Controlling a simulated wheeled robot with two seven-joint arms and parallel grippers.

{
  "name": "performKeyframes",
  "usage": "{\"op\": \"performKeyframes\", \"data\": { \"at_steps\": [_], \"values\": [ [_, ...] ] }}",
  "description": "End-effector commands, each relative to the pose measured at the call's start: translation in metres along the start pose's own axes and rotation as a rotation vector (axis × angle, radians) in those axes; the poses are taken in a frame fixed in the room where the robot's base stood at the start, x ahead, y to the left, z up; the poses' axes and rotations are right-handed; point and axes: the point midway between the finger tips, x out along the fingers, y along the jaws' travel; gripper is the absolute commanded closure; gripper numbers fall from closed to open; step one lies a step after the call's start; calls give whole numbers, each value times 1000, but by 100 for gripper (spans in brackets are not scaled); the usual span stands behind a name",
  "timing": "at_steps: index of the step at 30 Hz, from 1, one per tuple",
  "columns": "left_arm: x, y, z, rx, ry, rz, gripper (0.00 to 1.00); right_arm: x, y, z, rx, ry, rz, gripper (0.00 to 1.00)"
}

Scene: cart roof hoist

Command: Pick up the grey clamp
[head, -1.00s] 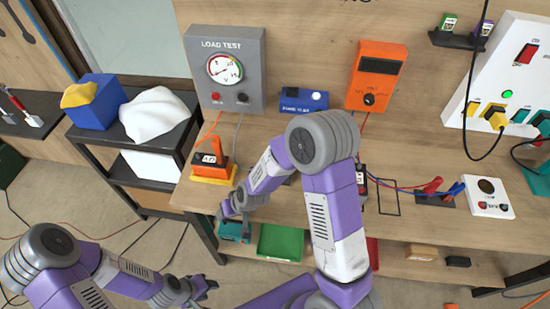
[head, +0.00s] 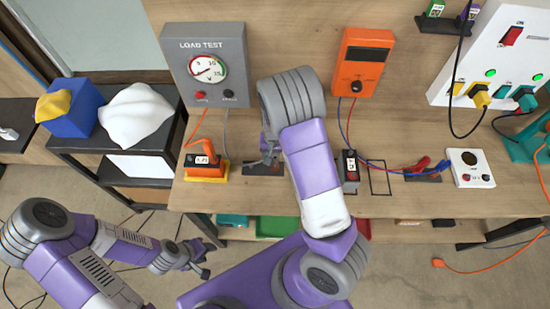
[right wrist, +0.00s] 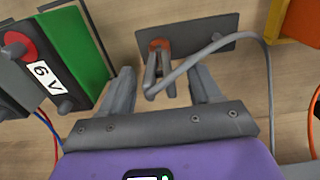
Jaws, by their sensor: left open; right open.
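The grey clamp (right wrist: 152,78), with a grey cable and a bit of orange at its far end, lies on a dark plate (right wrist: 215,38) in the right wrist view. My right gripper (right wrist: 163,84) is open, with one finger on each side of the clamp; I cannot tell if they touch it. In the head view the dark plate (head: 277,169) shows on the bench, and my right gripper (head: 268,152) is over it, the clamp mostly hidden there. My left gripper (head: 203,268) is open and empty, low in front of the bench.
An orange battery (head: 203,170) on a yellow base stands left of the plate. A 6 V battery (right wrist: 28,65) stands on the other side and shows dark in the head view (head: 350,165). The load test box (head: 208,65) and orange meter (head: 362,62) stand behind.

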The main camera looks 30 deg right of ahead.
Motion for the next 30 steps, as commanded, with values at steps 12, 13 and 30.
{"op": "performKeyframes", "data": {
  "at_steps": [12, 13, 30],
  "values": [
    [1, 0, 0, 0, 0, 0, 57, 40, 1, -2, -1, 1, 0, 37],
    [1, 0, 0, 0, 0, 0, 57, 39, 1, -2, -1, 1, 0, 37],
    [1, 0, 0, 0, 1, 0, 57, 39, 1, -2, -1, 1, 0, 100]
  ]
}}
